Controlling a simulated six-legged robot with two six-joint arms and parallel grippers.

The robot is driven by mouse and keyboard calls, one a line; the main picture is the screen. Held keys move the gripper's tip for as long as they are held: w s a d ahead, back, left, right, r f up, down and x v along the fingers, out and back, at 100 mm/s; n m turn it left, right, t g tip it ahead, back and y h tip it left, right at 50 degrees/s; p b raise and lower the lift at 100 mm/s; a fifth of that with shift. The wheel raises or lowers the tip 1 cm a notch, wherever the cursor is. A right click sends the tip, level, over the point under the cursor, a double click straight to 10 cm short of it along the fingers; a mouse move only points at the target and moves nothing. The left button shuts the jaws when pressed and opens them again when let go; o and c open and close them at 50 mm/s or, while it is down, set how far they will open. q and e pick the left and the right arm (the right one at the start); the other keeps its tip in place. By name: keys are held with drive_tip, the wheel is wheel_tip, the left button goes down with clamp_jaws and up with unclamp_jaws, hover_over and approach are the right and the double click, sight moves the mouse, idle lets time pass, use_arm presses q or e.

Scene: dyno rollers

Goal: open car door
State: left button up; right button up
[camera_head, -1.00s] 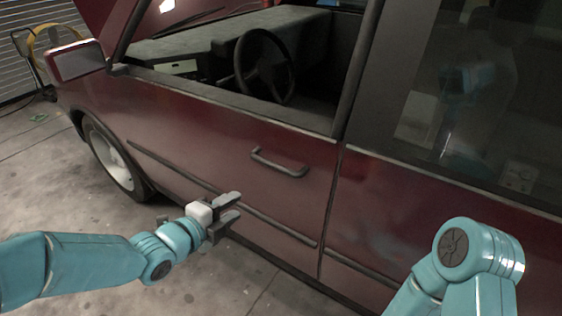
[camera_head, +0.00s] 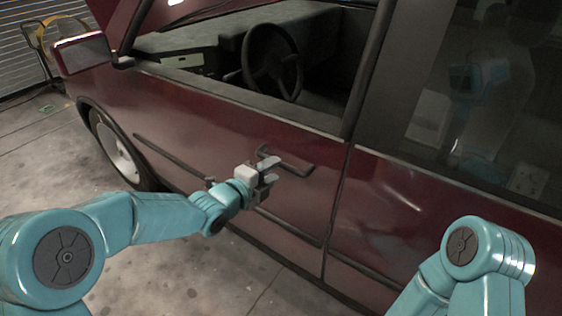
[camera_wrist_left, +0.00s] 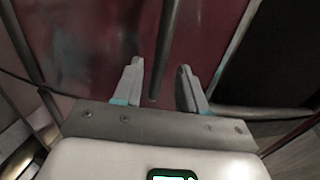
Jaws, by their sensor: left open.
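The dark red car door (camera_head: 215,118) is closed, with its window opening above. My left gripper (camera_head: 271,171) is open at the handle's front end. My right gripper is out of view; only my right arm shows at the lower right.
A side mirror (camera_head: 82,53) sticks out at the upper left. A dark trim strip (camera_head: 288,228) runs low along the door. The rear door (camera_head: 410,215) is to the right. Bare concrete floor (camera_head: 170,262) lies below and left.

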sight(280, 166)
use_arm(q)
drive_tip(key=shift+p+x, duration=0.3)
drive_tip(key=shift+x, duration=2)
clamp_jaws()
drive_tip(key=shift+a, duration=0.1)
